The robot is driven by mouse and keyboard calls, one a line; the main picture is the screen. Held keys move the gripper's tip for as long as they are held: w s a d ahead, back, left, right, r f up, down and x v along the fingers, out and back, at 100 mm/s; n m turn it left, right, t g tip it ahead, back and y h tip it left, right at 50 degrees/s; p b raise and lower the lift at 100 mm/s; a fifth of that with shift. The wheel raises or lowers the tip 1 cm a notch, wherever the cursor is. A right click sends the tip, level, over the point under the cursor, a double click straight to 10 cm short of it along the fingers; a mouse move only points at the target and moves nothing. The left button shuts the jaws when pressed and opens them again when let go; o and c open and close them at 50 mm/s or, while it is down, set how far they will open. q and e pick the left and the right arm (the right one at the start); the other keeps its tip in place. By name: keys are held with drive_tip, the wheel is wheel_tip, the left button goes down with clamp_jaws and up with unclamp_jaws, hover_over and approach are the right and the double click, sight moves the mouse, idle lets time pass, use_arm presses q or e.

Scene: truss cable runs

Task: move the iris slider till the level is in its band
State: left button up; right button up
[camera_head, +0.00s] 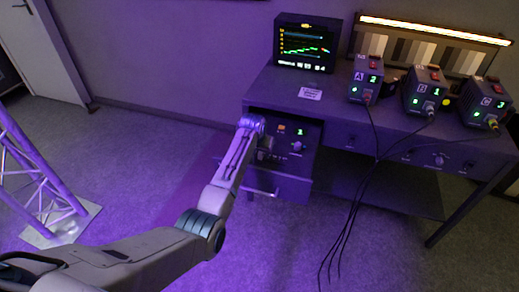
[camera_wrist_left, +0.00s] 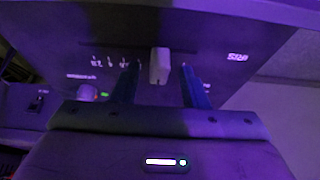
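The iris slider's pale block-shaped knob (camera_wrist_left: 159,66) shows in the left wrist view on a dark panel, beside an upside-down IRIS label (camera_wrist_left: 238,57). My left gripper (camera_wrist_left: 158,76) is open, with one finger on each side of the knob and a visible gap on both sides. In the head view my left gripper (camera_head: 269,148) is at the control panel (camera_head: 309,134) under the desk's left end, and my arm hides the slider there. The monitor (camera_head: 306,44) on the desk shows a stepped, mostly green trace with some red between horizontal lines; the band is too small to judge. My right gripper is not in view.
A round knob (camera_wrist_left: 87,92) sits left of my fingers. A truss (camera_head: 40,180) stands at the left. The floor between is clear.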

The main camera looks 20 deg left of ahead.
use_arm(q)
drive_tip(key=v, duration=1)
drive_tip(key=shift+s+r+b, duration=0.2)
drive_tip(key=shift+r+b, duration=0.1)
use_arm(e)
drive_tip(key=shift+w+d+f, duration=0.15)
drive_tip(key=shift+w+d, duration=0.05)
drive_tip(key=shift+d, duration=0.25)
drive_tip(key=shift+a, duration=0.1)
